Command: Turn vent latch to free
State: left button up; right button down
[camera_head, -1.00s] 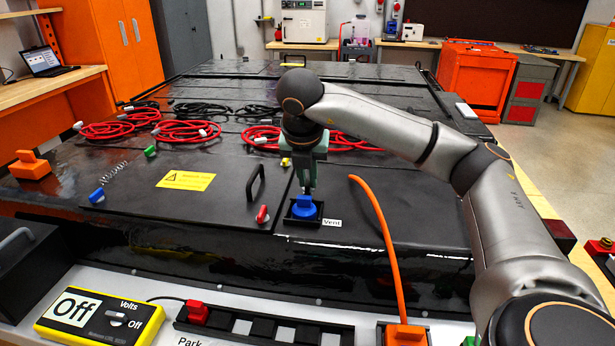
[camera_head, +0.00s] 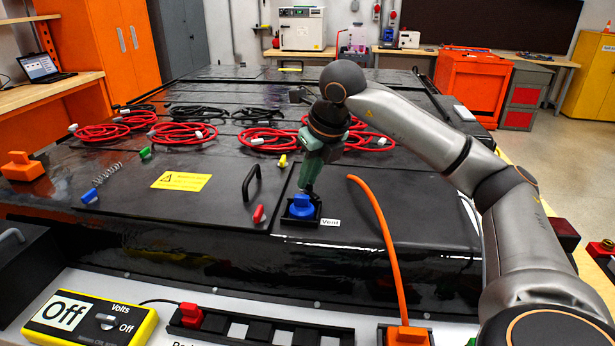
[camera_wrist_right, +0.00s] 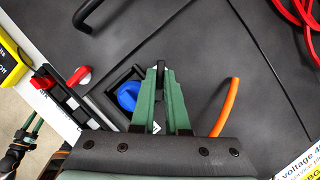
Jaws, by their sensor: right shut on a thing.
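The vent latch is a blue knob (camera_head: 301,208) in a square black frame on the dark pack lid, beside a white "Vent" label (camera_head: 331,222). My right gripper (camera_head: 307,191) reaches down to the top of the knob, tilted, with its wrist up and to the right. In the right wrist view its green fingers (camera_wrist_right: 161,74) are close together around a narrow dark part, with the blue knob (camera_wrist_right: 127,97) showing just left of them. The fingers hide part of the latch, and its exact turn is hard to read. My left gripper is not in view.
An orange cable (camera_head: 378,230) arches up close to the right of the latch. A black handle (camera_head: 250,183) and a small red knob (camera_head: 258,214) stand to the left. Red cable coils (camera_head: 268,139) lie behind. A yellow meter (camera_head: 95,322) reading "Off" sits at the front left.

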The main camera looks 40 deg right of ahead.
jog(key=n, duration=0.2)
jog(key=n+y+p, duration=0.1)
jog(key=shift+d+r+n, duration=0.1)
jog(key=shift+d+n, duration=0.1)
jog(key=shift+n, duration=0.2)
jog(key=n+y+p, duration=0.1)
jog(key=n, duration=0.1)
jog(key=n+g+y+p, duration=0.1)
jog(key=n+p, duration=0.1)
jog(key=n, duration=0.1)
jog(key=shift+w+d, duration=0.1)
jog(key=shift+d, duration=0.1)
jog(key=shift+n, duration=0.3)
jog(key=c, duration=0.9)
grip_release()
jog(key=p+v, duration=0.1)
jog(key=v, duration=1.1)
jog(key=shift+d+r, duration=0.15)
